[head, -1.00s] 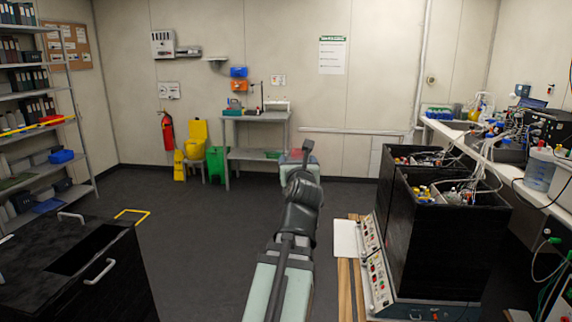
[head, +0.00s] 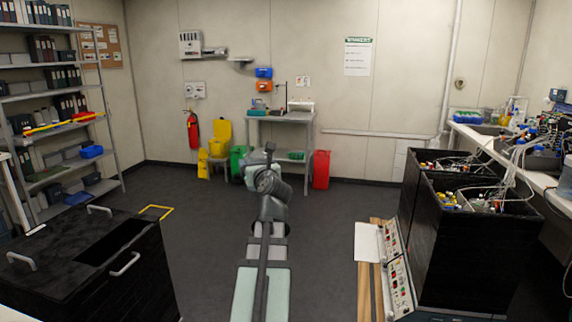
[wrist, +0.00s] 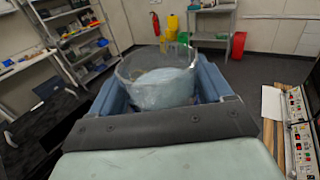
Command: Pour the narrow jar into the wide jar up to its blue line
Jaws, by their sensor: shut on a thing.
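My gripper (wrist: 162,88) shows in the wrist view with its blue fingers on either side of a clear glass jar (wrist: 135,72). It is shut on this jar. The jar has an open round rim and pale, see-through contents; I cannot make out a blue line on it. I cannot tell from its shape alone whether it is the narrow jar. In the head view my arm hides the gripper and the jar. I cannot pick out a second jar in either view.
Black bioreactor boxes (head: 470,245) with tubes stand at right, before a cluttered white bench (head: 480,135). A black cabinet (head: 90,265) stands at left. A small table (head: 283,117) and a red bin (head: 321,169) are by the back wall. The floor between is clear.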

